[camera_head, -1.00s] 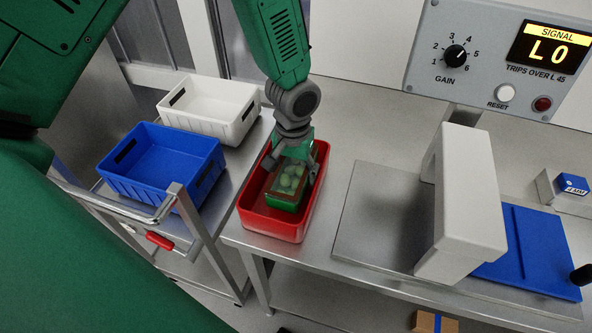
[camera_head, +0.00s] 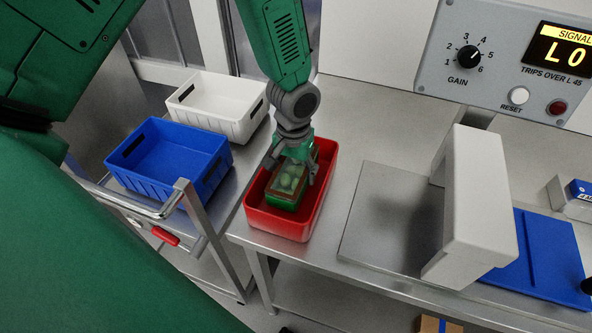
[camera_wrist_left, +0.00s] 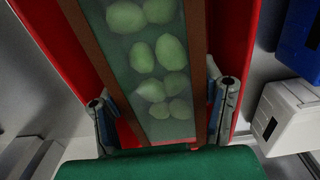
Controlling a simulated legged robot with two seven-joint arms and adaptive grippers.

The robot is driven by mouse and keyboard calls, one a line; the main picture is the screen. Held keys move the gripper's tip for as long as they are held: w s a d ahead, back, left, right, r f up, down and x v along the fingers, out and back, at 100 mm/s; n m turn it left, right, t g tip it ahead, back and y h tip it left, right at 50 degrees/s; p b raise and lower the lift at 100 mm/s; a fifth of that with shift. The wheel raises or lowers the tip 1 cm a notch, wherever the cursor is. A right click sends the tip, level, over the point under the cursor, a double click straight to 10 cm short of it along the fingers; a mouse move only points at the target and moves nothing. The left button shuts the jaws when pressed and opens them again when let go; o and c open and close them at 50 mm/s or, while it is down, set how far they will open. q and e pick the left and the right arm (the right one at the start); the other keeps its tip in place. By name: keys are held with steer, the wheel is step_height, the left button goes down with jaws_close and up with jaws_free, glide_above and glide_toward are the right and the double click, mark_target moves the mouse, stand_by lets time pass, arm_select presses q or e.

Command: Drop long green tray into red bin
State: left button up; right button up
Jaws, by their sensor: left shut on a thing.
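In the left wrist view the tray (camera_wrist_left: 150,55) runs lengthwise between my fingers. My left gripper (camera_head: 294,168) is shut on the tray's sides and holds it inside the red bin (camera_head: 266,219). The red bin stands on the metal table, and its walls also show in the left wrist view (camera_wrist_left: 55,38). I cannot tell whether the tray touches the bin floor. My right gripper is not in view.
A blue bin (camera_head: 152,183) and a white bin (camera_head: 210,127) stand on a metal cart left of the red bin. A grey arch-shaped detector (camera_head: 478,210) stands to the right, with a control panel (camera_head: 500,50) above. The table between is clear.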

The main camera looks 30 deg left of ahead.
arm_select(q)
steer(key=shift+f, duration=0.15)
steer(key=shift+d+f+b, duration=0.15)
steer(key=shift+f+b, duration=0.2)
steer(key=shift+f, duration=0.2)
steer(key=shift+f, duration=0.15)
stand_by(0.6)
steer(key=shift+f, duration=0.35)
steer(key=shift+f, duration=0.1)
steer(key=o, duration=1.8)
